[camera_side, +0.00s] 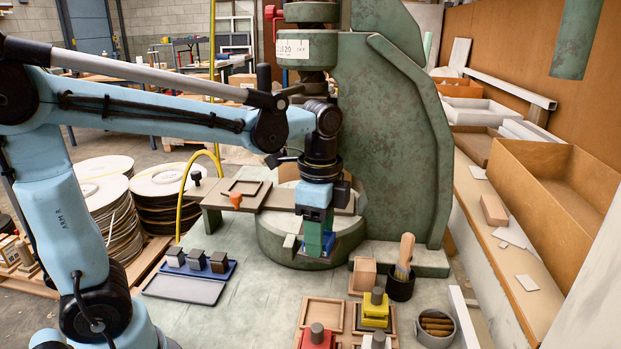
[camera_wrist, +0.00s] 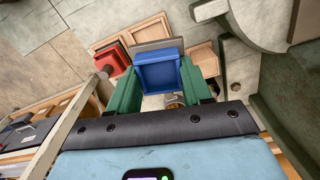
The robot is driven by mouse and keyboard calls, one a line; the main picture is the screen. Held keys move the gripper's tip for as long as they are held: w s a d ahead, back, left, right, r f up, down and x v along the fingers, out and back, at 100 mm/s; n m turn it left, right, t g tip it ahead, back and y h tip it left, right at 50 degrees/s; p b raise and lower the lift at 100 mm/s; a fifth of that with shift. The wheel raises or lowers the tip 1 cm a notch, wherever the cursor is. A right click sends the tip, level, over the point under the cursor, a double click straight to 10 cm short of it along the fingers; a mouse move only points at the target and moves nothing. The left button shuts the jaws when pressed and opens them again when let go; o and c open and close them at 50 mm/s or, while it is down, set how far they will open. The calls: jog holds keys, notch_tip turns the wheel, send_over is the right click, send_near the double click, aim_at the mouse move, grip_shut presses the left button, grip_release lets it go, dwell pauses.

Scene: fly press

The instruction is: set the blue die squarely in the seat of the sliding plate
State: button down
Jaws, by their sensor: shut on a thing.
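My gripper (camera_side: 314,240) points down in front of the press, its green fingers closed on the blue die (camera_side: 327,244). In the wrist view the blue die (camera_wrist: 158,72) sits between the two green fingers of my gripper (camera_wrist: 159,88), above the bench. In the side view the fingers hide part of the die. The sliding plate (camera_side: 216,196) lies to the left of my gripper, beside the round press base. Its square framed seat (camera_side: 243,187) looks empty, and an orange knob (camera_side: 236,200) stands at its front edge.
Red (camera_side: 317,337) and yellow (camera_side: 375,310) dies stand in wooden trays at the front. A wooden block (camera_side: 364,273), a brush pot (camera_side: 401,284) and a grey cup (camera_side: 435,327) stand nearby. The green press body (camera_side: 390,150) rises behind.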

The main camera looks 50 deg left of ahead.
jog(key=n, duration=0.2)
jog(key=r+n, duration=0.1)
jog(key=a+n, duration=0.1)
jog(key=n, duration=0.1)
jog(key=shift+r+n, duration=0.25)
jog(key=shift+n, duration=0.05)
jog(key=n, duration=0.2)
jog(key=r+n, duration=0.1)
jog(key=n, duration=0.2)
jog(key=shift+a+r+n, duration=0.2)
jog(key=shift+a+n, duration=0.1)
jog(key=shift+a, duration=0.1)
jog(key=s+a+r+m, duration=0.3)
jog(key=s+a+r, duration=0.8)
jog(key=s+a, duration=0.1)
jog(key=w+a+f+m, duration=0.3)
jog(key=w+a, duration=0.4)
jog(key=a, duration=0.2)
jog(key=w+a+f+m, duration=0.3)
jog(key=w+a, duration=0.3)
jog(key=a, duration=0.3)
jog(key=shift+w+a+f, duration=0.1)
jog(key=shift+f, duration=2.25)
jog(key=shift+w+a+f, duration=0.1)
jog(key=shift+f, duration=2.25)
jog(key=shift+f, duration=0.1)
